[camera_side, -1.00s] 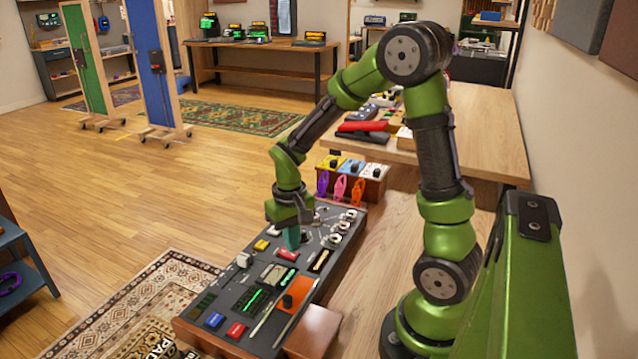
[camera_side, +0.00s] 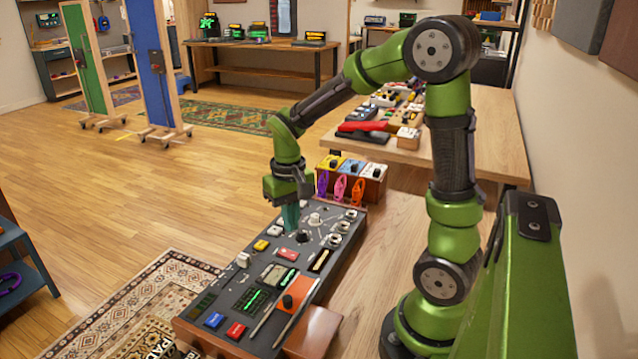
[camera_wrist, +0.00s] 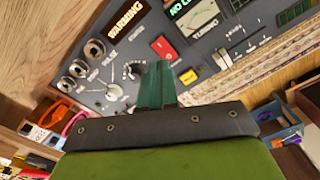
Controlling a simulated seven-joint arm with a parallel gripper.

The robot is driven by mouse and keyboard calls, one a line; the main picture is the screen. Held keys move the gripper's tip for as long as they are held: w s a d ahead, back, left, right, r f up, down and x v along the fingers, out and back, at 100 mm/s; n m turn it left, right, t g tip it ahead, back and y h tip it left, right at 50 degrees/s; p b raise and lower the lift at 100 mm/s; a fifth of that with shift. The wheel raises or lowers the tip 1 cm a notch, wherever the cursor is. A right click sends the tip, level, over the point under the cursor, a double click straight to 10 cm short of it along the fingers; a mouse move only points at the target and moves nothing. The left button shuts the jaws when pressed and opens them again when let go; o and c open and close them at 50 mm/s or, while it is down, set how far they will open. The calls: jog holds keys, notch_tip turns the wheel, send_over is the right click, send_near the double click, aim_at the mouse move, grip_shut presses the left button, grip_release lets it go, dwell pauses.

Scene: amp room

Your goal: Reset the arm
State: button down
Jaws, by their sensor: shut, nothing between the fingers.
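My arm is green and black and stands at the right in the side view. My gripper (camera_side: 291,217) points down over the far half of the grey control panel (camera_side: 228,292), with its teal fingers together and nothing between them. In the wrist view my gripper (camera_wrist: 160,72) shows as shut teal fingers in front of the panel, near a red button (camera_wrist: 164,47) and silver knobs. The fingertips appear above the panel surface; the exact gap is hard to tell.
A box with coloured switches (camera_side: 352,172) and purple, pink and orange clips stands just beyond the panel. A wooden table (camera_side: 480,130) with several devices is behind my arm. A brown block (camera_side: 314,332) sits by the panel's near right corner. Open floor lies left.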

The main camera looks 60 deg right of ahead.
jog(key=shift+f, duration=0.1)
jog(key=s+a+r+n+t+y, duration=0.2)
jog(key=s+a+r+t, duration=0.5)
jog(key=a+r, duration=0.4)
jog(key=shift+s+a+r, duration=0.15)
jog(key=shift+s+r, duration=0.3)
jog(key=shift+s, duration=0.2)
